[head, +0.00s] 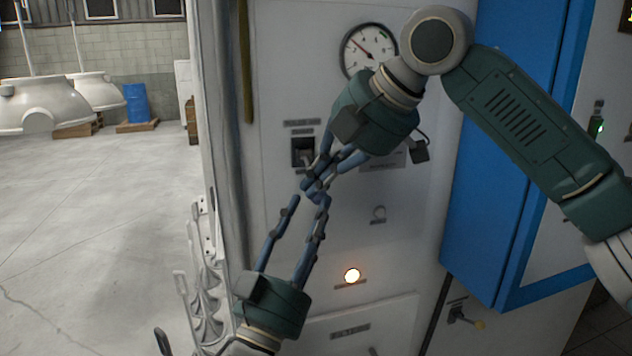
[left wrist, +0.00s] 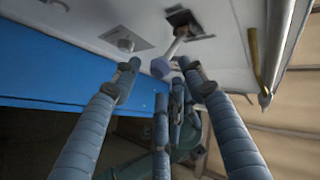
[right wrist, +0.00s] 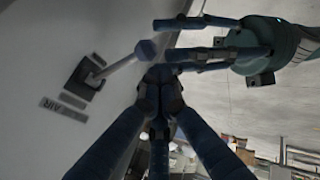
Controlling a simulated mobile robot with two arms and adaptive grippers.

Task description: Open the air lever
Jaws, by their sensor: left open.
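The air lever is a pale rod with a dark bluish knob on a black square base, jutting from the white panel. Its base (head: 302,150) shows in the head view, the rod end partly hidden by my right fingers. The lever's knob (left wrist: 161,67) is in the left wrist view, close to my open left fingertips. The knob (right wrist: 146,50) is also just off my right fingertips in the right wrist view. My left gripper (head: 308,198) is open below the lever. My right gripper (head: 317,183) has its fingers together beside the knob, nothing visible between them.
A round gauge (head: 368,50) is above on the panel. A small knob (head: 378,213) and a lit lamp (head: 352,275) are below. A blue cabinet (head: 505,150) stands right. Both grippers' fingertips are very close together. Open floor (head: 90,240) lies left.

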